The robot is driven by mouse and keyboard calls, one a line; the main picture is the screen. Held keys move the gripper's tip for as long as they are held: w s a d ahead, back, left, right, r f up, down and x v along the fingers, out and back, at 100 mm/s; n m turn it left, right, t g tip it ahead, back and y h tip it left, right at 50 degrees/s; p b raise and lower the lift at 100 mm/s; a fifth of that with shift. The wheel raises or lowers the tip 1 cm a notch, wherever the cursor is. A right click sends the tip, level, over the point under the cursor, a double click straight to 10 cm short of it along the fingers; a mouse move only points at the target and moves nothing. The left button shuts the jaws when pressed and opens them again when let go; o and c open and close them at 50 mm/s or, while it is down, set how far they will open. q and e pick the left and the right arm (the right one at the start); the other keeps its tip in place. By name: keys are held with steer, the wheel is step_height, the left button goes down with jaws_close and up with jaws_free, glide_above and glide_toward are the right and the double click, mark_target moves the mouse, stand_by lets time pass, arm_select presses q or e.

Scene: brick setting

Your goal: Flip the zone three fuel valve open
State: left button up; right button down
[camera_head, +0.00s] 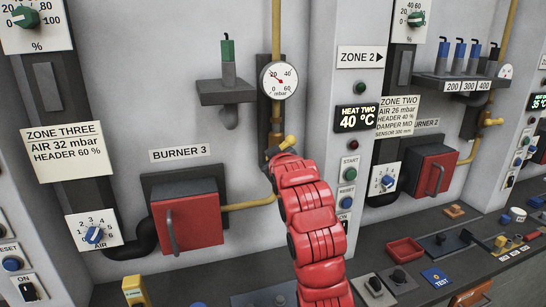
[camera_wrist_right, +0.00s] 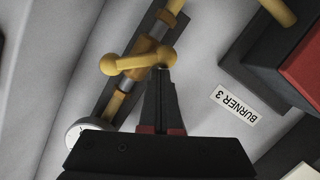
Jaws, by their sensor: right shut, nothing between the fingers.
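The zone three fuel valve has a yellow handle (camera_head: 289,142) on the upright yellow pipe below the round gauge, right of the BURNER 3 label. My right gripper (camera_head: 271,153), on the red arm, is at the valve. In the right wrist view my right gripper (camera_wrist_right: 162,72) is shut and empty, its tips at the handle's end nearer the label. Whether they touch is unclear. My left gripper is out of view.
The gauge (camera_head: 278,80) sits above the valve. The red burner box (camera_head: 187,222) is lower left, with a yellow pipe running from it. A control column with the HEAT TWO display (camera_head: 357,118) stands close on the right. The console (camera_head: 390,250) below holds trays and knobs.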

steer(key=shift+w+d+f+n+t+h, duration=0.1)
steer(key=shift+f+n+t+h, duration=0.2)
steer(key=shift+n, duration=0.65)
steer(key=shift+s+d+f+n+t+h, duration=0.1)
steer(key=shift+f+n, duration=0.3)
steer(key=shift+n, duration=0.5)
steer(key=shift+w+f+n+t+h, duration=0.1)
steer(key=shift+f+n+t+h, duration=0.2)
steer(key=shift+n, duration=0.65)
steer(key=shift+d+f, duration=0.15)
steer(key=shift+f, duration=0.15)
steer(key=shift+r, duration=0.15)
